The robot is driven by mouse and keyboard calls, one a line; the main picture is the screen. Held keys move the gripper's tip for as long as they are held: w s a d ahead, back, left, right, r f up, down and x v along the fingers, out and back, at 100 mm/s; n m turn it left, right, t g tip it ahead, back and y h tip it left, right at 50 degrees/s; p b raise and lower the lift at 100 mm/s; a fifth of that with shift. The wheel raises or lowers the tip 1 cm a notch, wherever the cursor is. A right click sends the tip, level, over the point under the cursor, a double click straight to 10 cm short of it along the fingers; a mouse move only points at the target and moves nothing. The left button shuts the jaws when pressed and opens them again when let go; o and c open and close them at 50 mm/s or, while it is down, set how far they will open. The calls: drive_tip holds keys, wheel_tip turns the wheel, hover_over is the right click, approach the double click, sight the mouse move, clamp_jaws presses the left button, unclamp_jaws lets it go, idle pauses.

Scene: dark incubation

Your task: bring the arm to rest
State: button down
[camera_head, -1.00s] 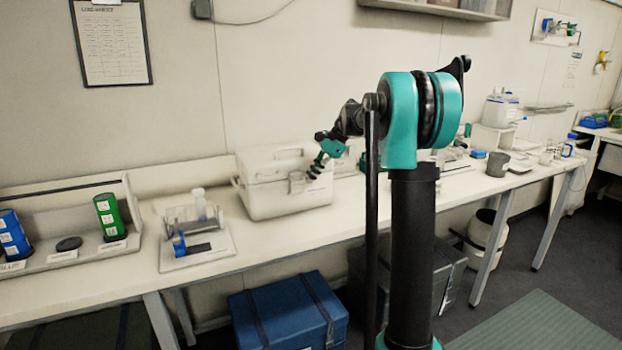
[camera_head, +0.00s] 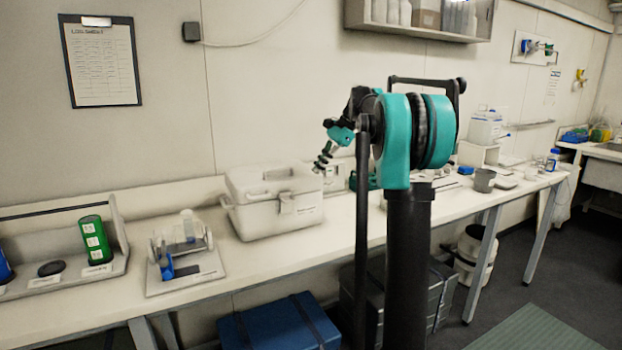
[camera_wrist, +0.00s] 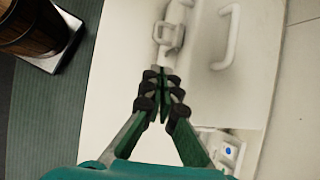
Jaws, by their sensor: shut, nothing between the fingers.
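My gripper (camera_wrist: 162,98) shows in the wrist view with its dark, ribbed fingertips together and nothing between them. In the head view my gripper (camera_head: 323,163) hangs from the teal and black arm, in front of the right end of a white latched box (camera_head: 275,203). In the wrist view the box (camera_wrist: 215,55) lies beyond the fingertips, with its latch and handle in sight. I cannot tell from these views whether the fingertips touch the box.
The long bench (camera_head: 345,243) runs along the wall. A clear rack device (camera_head: 183,262) and a green canister (camera_head: 95,240) stand to the left of the box. A blue chest (camera_head: 280,326) sits on the floor below.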

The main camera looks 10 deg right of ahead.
drive_tip(key=s+d+f+n+t+h, duration=0.1)
drive_tip(key=s+f+n, duration=0.6)
drive_tip(key=s+f, duration=0.9)
drive_tip(key=s+f+n+t+h, duration=0.2)
drive_tip(key=s+f+n+h, duration=0.3)
drive_tip(key=s+f, duration=1.2)
drive_tip(key=s+n, duration=0.1)
drive_tip(key=s, duration=0.1)
drive_tip(key=shift+s+d+n+t+h, duration=0.3)
drive_tip(key=shift+s+d+n+t, duration=0.1)
